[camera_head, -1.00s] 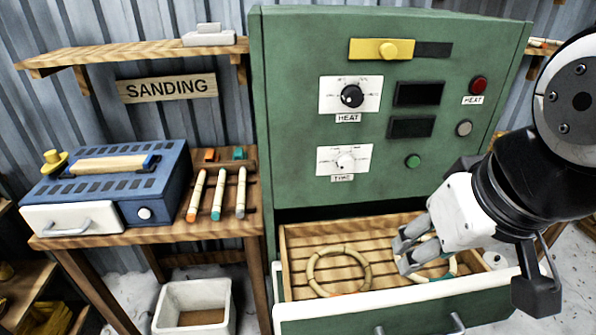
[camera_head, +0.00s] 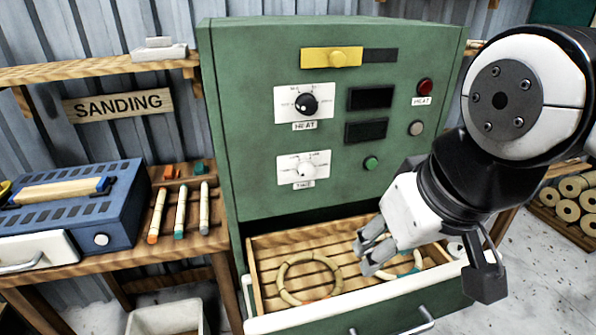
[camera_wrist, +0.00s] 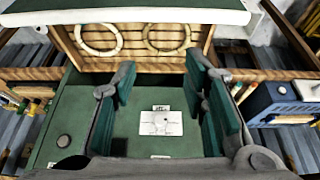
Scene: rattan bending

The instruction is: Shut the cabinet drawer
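The green cabinet (camera_head: 235,120) has its drawer (camera_head: 445,297) pulled out at the bottom. The drawer has a pale rim, a green front with metal handles and a slatted wooden inside.
A wooden bench (camera_head: 110,265) on the left holds a blue sander (camera_head: 80,205) and several coloured sticks (camera_head: 180,213). A white bin (camera_head: 165,320) stands under it. Rolls on a rack (camera_head: 575,205) are at the right. The floor right of the drawer looks clear.

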